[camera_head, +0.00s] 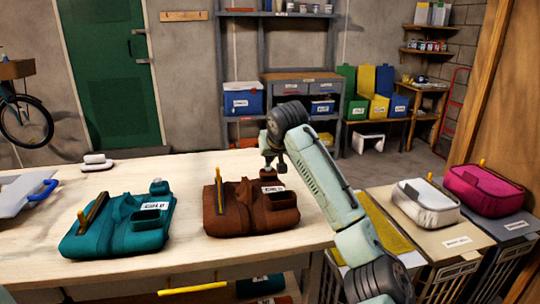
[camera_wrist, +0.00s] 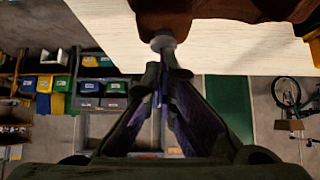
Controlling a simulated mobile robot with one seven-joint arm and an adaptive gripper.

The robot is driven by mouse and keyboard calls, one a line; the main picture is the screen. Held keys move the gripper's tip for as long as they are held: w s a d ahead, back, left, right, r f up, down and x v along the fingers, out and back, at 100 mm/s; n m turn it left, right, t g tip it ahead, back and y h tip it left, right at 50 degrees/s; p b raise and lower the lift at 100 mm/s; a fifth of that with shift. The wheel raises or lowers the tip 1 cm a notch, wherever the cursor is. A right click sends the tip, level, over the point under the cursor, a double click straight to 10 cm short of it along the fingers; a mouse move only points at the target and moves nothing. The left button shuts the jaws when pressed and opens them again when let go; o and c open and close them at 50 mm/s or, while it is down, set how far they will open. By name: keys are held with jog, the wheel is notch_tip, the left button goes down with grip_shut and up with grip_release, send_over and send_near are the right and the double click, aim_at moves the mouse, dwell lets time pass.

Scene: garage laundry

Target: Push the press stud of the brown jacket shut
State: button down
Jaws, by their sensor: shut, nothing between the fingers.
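The brown jacket (camera_head: 238,222) lies folded on the pale worktop, with a white label, a pocket and a dark strip with a yellow pull. Its press stud shows in the wrist view as a round grey cap (camera_wrist: 163,42) on a brown tab at the jacket's edge. My gripper (camera_head: 274,166) is over the jacket's far right corner, and its fingers are shut and empty. In the wrist view the fingertips (camera_wrist: 164,72) point at the grey cap, very close below it in the picture. I cannot tell whether they touch. In the head view my gripper partly hides the stud.
A teal jacket (camera_head: 112,232) lies to the left on the worktop (camera_head: 200,168). A blue-handled item (camera_head: 42,194) is at the far left and a small white item (camera_head: 96,162) at the back. Bins with a white pouch (camera_head: 425,203) and a pink pouch (camera_head: 484,190) stand right.

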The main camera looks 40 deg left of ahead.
aim_at(270, 167)
jog(key=shift+f, duration=0.9)
notch_tip(270, 167, up, 5)
jog(key=p, duration=0.5)
jog(key=b+v, duration=0.3)
jog(key=v, duration=0.7)
